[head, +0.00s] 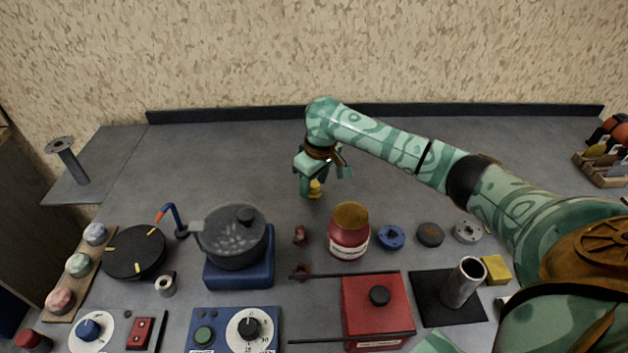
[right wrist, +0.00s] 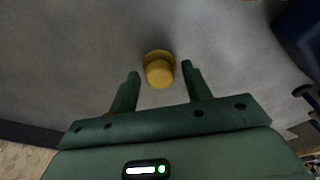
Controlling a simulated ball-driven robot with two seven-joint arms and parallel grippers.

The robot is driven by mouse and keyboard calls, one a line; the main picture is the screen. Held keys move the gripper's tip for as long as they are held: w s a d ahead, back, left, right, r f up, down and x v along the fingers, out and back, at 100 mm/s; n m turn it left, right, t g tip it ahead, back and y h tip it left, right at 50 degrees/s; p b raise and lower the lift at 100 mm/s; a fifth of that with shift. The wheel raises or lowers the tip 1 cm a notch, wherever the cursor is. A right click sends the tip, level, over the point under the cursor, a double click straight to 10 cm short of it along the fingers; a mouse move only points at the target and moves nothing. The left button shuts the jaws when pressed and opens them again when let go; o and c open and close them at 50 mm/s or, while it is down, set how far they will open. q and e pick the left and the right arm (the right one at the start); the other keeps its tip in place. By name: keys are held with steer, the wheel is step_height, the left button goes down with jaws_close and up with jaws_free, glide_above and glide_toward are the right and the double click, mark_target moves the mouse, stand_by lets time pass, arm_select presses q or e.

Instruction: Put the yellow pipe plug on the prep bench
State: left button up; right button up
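The yellow pipe plug (head: 315,188) stands on the grey bench top (head: 240,160), toward the back wall. In the right wrist view the plug (right wrist: 159,70) shows a round cap on a wider flange, lying between and slightly beyond my fingertips. My right gripper (head: 325,182) points down over the plug with its fingers apart. In the right wrist view there is a gap between each finger and the plug. Whether the plug touches the bench is hard to tell. My left gripper does not show. Which surface is the prep bench is not marked in these views.
A grey pot (head: 233,240) on a blue burner, a red jar (head: 349,232), a blue flanged part (head: 391,237) and a red box (head: 378,315) with bars stand nearer. A metal pipe (head: 463,284) stands at right. The bench left of my gripper is clear.

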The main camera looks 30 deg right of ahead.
mark_target(319, 195)
step_height(319, 195, up, 12)
steer(key=s+p, duration=0.1)
steer(key=p, duration=0.5)
steer(key=shift+s+d+p, duration=0.2)
steer(key=shift+s+p, duration=0.15)
steer(key=shift+s, duration=0.05)
